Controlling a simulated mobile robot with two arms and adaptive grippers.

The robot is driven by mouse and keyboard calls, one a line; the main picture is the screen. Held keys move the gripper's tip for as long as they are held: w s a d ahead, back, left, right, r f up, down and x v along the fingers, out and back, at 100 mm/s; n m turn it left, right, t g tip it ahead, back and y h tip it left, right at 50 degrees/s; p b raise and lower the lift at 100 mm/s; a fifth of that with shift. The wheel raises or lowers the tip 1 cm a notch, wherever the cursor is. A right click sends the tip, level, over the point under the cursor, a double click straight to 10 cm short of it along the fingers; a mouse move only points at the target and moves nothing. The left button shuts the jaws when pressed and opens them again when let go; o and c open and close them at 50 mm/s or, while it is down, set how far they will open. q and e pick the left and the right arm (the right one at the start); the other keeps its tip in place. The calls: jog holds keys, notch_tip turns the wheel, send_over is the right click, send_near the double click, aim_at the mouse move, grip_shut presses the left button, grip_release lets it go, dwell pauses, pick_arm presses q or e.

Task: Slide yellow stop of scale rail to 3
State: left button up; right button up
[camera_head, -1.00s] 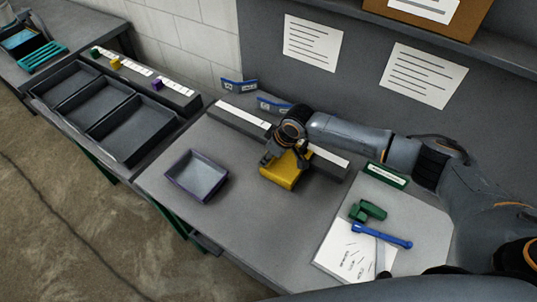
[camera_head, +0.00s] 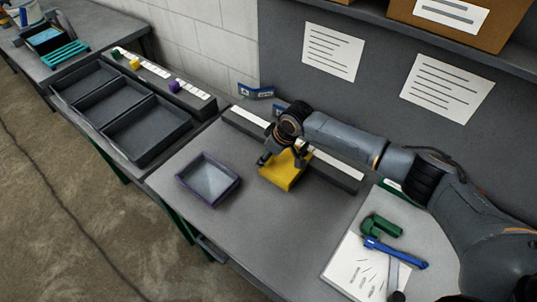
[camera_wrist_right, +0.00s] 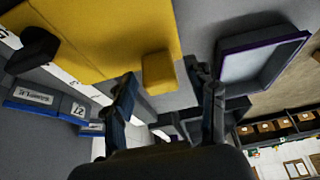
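The yellow stop (camera_head: 283,175) sits on the scale rail (camera_head: 345,178), a dark bar with a white strip, near the middle of its length. My right gripper (camera_head: 284,157) is over the stop from above. In the right wrist view the stop's yellow body (camera_wrist_right: 110,35) fills the top left, and its small yellow tab (camera_wrist_right: 159,72) shows between the fingers of my gripper (camera_wrist_right: 165,85). The fingers are apart, with gaps beside the tab; I cannot tell whether either touches it. The scale numbers are too small to read. My left gripper is not in view.
A purple-rimmed tray (camera_head: 208,198) stands left of the stop. Blue label cards (camera_head: 256,92) stand behind the rail. Another rail (camera_head: 190,95) and a bin (camera_head: 146,150) are at left.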

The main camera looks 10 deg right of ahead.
jog(key=v, duration=1.2)
dwell(0.4)
